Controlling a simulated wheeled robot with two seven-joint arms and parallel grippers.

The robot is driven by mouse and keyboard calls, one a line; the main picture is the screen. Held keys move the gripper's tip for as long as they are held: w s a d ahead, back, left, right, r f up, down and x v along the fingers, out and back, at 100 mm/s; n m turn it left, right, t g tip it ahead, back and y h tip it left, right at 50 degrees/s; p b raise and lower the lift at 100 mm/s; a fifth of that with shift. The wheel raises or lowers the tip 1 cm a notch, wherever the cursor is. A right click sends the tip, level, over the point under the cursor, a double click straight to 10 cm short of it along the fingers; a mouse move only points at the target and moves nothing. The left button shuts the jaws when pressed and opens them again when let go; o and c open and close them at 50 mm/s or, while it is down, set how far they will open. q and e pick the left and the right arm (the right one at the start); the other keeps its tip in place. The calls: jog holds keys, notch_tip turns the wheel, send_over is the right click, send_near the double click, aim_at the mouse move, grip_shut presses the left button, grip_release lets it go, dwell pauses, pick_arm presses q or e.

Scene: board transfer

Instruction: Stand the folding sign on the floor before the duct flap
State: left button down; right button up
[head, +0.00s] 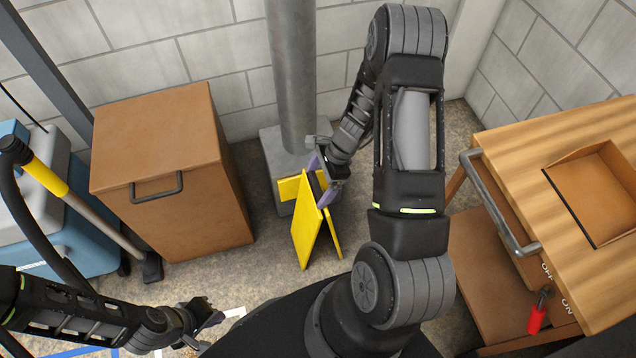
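The yellow folding sign (307,226) is upright in front of the grey duct base, its two panels spread apart at the bottom. My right gripper (323,180) has its purple fingers at the sign's top edge and appears shut on it. I cannot tell whether the sign's lower edges touch the floor. The grey duct (292,75) rises from a square base (270,145) against the wall. A yellow patch (287,188) shows low on the base, partly hidden by the sign; I cannot tell if it is the flap. My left gripper (205,330) is low at the bottom, empty and apparently open.
A brown cabinet (165,150) stands left of the duct. A blue machine (85,240) and a yellow-handled pole (48,178) are further left. Bare floor (245,270) lies left of the sign.

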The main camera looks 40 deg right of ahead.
jog(key=shift+o, duration=1)
jog(key=shift+r, duration=0.15)
jog(key=shift+d+r+p, duration=0.1)
jog(key=shift+r+p, duration=0.15)
jog(key=shift+p, duration=0.05)
jog(key=p+v, duration=0.2)
jog(key=v, duration=0.9)
jog(key=shift+r+p, duration=0.25)
jog(key=shift+p, duration=0.05)
jog(key=shift+s, duration=0.1)
